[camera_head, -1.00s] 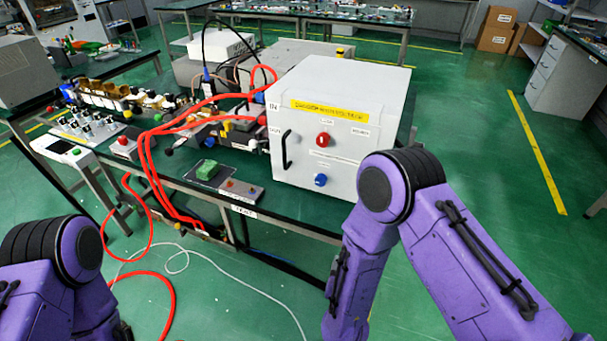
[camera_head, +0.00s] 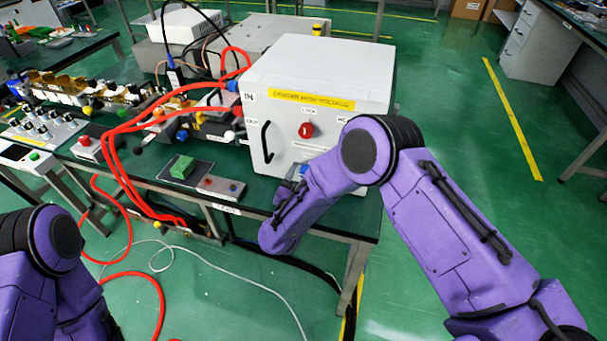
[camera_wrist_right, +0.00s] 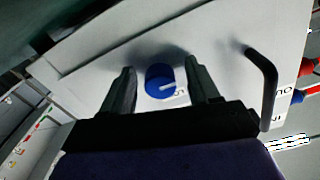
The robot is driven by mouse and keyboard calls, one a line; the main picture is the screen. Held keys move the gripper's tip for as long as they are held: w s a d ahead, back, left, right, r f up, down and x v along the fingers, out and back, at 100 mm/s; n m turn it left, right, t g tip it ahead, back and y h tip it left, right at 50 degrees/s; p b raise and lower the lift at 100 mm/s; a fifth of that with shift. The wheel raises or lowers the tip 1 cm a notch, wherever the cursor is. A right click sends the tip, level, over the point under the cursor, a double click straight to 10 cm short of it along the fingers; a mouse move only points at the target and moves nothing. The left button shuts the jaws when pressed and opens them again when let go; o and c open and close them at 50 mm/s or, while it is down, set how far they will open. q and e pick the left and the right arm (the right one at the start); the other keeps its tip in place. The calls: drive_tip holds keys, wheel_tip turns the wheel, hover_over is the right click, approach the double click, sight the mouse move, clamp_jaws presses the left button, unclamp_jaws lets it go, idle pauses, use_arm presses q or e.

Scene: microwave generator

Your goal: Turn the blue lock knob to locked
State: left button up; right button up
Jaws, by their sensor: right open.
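The blue lock knob (camera_wrist_right: 160,82) is on the front of the white box (camera_head: 330,65). In the right wrist view it sits between the two fingers of my right gripper (camera_wrist_right: 165,85), with a gap on each side. The fingers are open. In the head view the knob (camera_head: 303,171) is mostly hidden behind my right arm, and so is the right gripper. My left gripper is out of the head view; only its purple arm shows at lower left.
A red knob (camera_head: 306,130) sits above the blue one, and a black handle (camera_head: 267,142) is to the left on the box door. A green block (camera_head: 182,167) and a small button box (camera_head: 222,187) lie on the table to the left. Red hoses (camera_head: 118,165) hang over the table edge.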

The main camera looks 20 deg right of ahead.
drive_tip(key=shift+s+r, duration=0.2)
drive_tip(key=shift+s, duration=0.1)
drive_tip(key=c, duration=1)
drive_tip(key=shift+c, duration=0.2)
